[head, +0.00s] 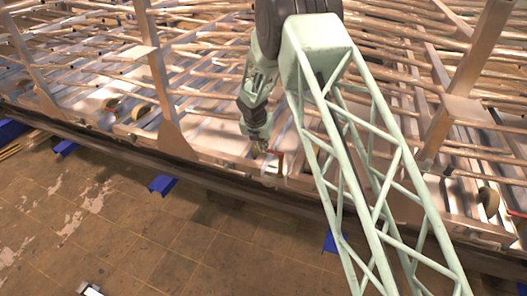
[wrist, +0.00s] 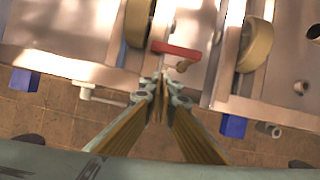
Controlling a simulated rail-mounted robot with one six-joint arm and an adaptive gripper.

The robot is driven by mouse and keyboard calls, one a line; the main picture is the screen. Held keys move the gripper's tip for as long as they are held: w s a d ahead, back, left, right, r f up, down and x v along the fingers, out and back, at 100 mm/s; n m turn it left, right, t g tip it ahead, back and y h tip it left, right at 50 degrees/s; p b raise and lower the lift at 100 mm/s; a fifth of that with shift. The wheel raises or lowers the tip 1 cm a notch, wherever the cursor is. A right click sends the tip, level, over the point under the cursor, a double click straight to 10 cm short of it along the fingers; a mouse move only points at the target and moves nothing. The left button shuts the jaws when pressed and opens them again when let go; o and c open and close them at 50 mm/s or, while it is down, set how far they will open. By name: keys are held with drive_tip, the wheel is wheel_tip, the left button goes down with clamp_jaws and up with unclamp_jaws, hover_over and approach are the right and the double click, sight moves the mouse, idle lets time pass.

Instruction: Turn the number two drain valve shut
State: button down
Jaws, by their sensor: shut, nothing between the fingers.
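A valve with a red handle (wrist: 176,50) shows just ahead of my fingertips in the wrist view. The handle lies nearly crosswise, and a small brass-coloured part (wrist: 183,66) shows below its right end. My gripper (wrist: 160,82) is shut and empty, its tips just short of the handle; I cannot tell whether they touch it. In the head view my gripper (head: 264,148) hangs at the chamber's lower edge, beside the red handle (head: 280,161). No number is readable on the valve.
Tan wheels (wrist: 256,44) stand on either side of the valve. Blue supports (head: 162,184) jut out below the chamber edge. Upright posts (head: 158,80) and many pipes rise behind. Another small red part (head: 515,213) shows at far right. The tiled floor in front is mostly clear.

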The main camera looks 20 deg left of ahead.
drive_tip(key=shift+v, duration=1.3)
drive_tip(key=shift+r, duration=0.1)
